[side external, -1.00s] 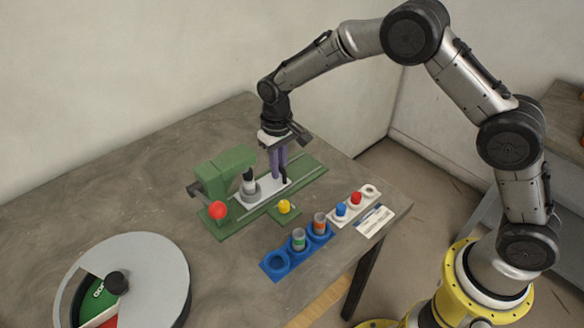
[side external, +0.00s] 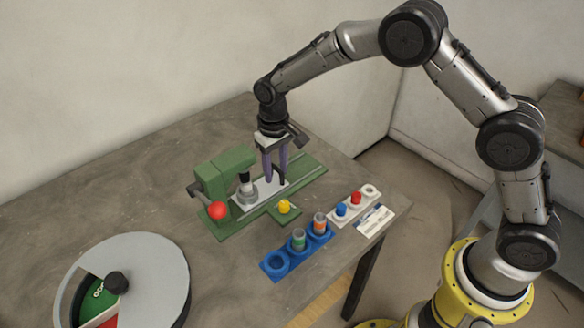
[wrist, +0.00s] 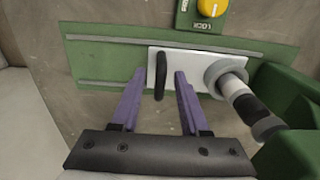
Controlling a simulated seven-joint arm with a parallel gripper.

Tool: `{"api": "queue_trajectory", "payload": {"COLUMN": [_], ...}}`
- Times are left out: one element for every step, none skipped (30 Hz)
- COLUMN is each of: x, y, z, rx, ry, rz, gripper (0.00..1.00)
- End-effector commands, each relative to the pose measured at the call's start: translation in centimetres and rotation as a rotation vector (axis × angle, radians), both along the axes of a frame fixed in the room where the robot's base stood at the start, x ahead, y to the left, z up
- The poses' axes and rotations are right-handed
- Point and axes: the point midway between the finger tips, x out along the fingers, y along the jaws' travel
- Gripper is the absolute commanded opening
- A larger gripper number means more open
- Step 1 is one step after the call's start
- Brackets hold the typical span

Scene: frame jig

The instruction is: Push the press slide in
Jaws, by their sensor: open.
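The press (side external: 215,180) is green, with a red ball on its lever. Its pale slide plate (side external: 268,194) lies on the green base and carries a grey ring (side external: 248,194) at the press end. A dark and white upright part stands in the ring. A black handle (wrist: 160,75) rises from the slide. My gripper (side external: 275,180) has two purple fingers, open and pointing down over the slide. In the wrist view my gripper (wrist: 160,73) has the handle between its fingertips, with gaps on both sides. I cannot tell the exact fingertip height.
A yellow knob (side external: 284,206) sits on a small green plate in front of the base. A blue rack (side external: 276,262) and a white rack (side external: 371,191) stand nearer the table's front edge. A round grey disc (side external: 150,270) is at front left. The table behind the press is clear.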

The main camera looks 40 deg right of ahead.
Motion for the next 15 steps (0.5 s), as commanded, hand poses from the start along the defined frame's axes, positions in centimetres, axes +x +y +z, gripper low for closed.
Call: {"api": "queue_trajectory", "payload": {"x": [0.0,0.0,0.0,0.0,0.0,0.0,0.0,0.0,0.0,0.0,0.0,0.0,0.0,0.1,0.0], "y": [0.0,0.0,0.0,0.0,0.0,0.0,0.0,0.0,0.0,0.0,0.0,0.0,0.0,0.0,0.0], "z": [0.0,0.0,0.1,0.3,0.5,0.8,1.1,1.3,1.7,2.0,2.3,2.6,2.9,3.2,3.5], "rx": [0.0,0.0,0.0,0.0,0.0,0.0,0.0,0.0,0.0,0.0,0.0,0.0,0.0,0.0,0.0], "ry": [0.001,0.001,0.0,0.0,-0.001,-0.001,-0.001,-0.001,-0.001,-0.001,-0.001,-0.001,-0.002,-0.002,-0.002], "rz": [0.0,0.0,0.0,0.0,0.0,0.0,0.0,0.0,0.0,0.0,0.0,0.0,0.0,0.0,0.0], "gripper": [0.45,0.45,0.45,0.45,0.45,0.45,0.45,0.45,0.45,0.45,0.45,0.45,0.45,0.45,0.45]}}
